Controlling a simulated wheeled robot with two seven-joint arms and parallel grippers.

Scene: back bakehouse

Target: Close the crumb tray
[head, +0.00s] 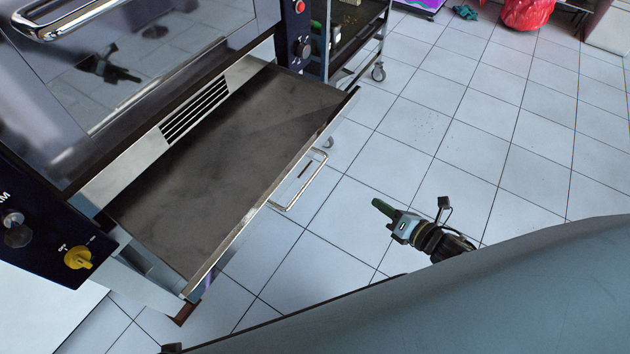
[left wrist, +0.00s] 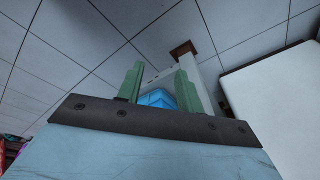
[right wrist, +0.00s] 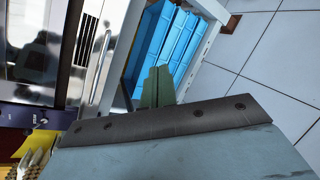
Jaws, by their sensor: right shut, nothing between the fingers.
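The crumb tray (head: 225,165) is pulled out from under the oven door in the head view. It is a wide dark pan with a thin steel front edge and a wire handle (head: 305,182). My right gripper (head: 378,204) is to the right of the handle, apart from it, with its fingers together and empty. In the right wrist view its shut fingertips (right wrist: 158,80) show in front of blue bins, with a handle bar (right wrist: 102,65) to their left. My left gripper shows in the left wrist view (left wrist: 160,78), fingers apart, with nothing gripped between them.
The oven (head: 150,60) has a vent grille (head: 195,110) behind the tray and a yellow knob (head: 78,258) at lower left. Blue bins (right wrist: 165,40) sit low beneath it. A wheeled rack (head: 355,45) stands beyond. Tiled floor (head: 430,130) to the right is clear.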

